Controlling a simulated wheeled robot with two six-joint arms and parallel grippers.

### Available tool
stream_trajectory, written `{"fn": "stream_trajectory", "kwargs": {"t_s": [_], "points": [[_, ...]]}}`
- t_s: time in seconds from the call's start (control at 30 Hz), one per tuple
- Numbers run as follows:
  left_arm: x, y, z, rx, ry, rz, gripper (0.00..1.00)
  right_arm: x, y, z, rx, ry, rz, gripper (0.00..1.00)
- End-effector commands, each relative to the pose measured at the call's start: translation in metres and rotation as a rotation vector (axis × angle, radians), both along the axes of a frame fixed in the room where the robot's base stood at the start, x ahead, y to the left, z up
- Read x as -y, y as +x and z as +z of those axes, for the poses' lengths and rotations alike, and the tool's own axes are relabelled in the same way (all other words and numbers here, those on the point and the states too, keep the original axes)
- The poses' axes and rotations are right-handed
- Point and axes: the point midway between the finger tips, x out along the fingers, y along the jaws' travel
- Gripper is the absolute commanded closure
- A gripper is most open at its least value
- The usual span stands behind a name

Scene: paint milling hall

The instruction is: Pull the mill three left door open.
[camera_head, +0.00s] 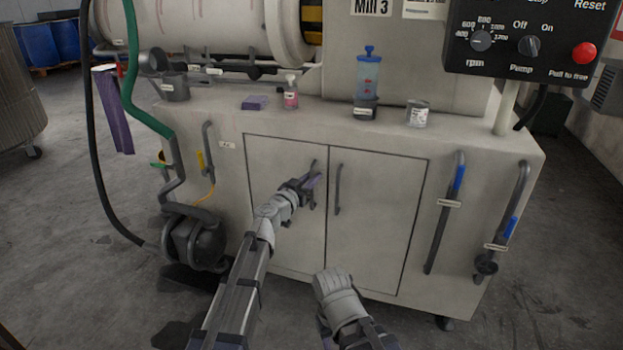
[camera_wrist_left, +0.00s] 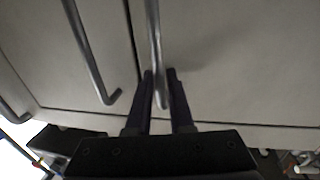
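The mill three left door (camera_head: 285,215) is the left one of two grey doors on the front of the mill cabinet. It sits flush with the cabinet, with only a thin seam beside it. Its upright bar handle (camera_head: 313,170) is near the seam and also shows in the left wrist view (camera_wrist_left: 155,40). My left gripper (camera_head: 309,184) is at this handle. In the left wrist view its dark fingers (camera_wrist_left: 161,90) stand close on both sides of the bar, near its end. They look shut on it.
The right door (camera_head: 385,215) has its own bar handle (camera_head: 338,190). Blue-gripped levers (camera_head: 445,210) stand farther right. A pump (camera_head: 195,240) with a green hose is left of the cabinet. Bottles and containers stand on the cabinet ledge.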

Motion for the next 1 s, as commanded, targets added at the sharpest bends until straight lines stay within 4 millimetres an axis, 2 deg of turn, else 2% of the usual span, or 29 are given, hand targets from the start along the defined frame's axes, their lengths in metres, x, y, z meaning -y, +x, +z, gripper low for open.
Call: {"fn": "stream_trajectory", "kwargs": {"t_s": [0.03, 0.17, 1.0], "points": [[-0.0001, 0.0, 0.0, 0.0, 0.0, 0.0, 0.87, 0.0, 0.0, 0.0, 0.0, 0.0, 0.0, 0.5], [-0.0002, -0.0001, 0.0, 0.0, 0.0, 0.0, 1.0, 0.0, 0.0, 0.0, 0.0, 0.0, 0.0, 0.5], [-0.0002, -0.0001, 0.0, 0.0, 0.0, 0.0, 1.0, 0.0, 0.0, 0.0, 0.0, 0.0, 0.0, 0.5]]}}
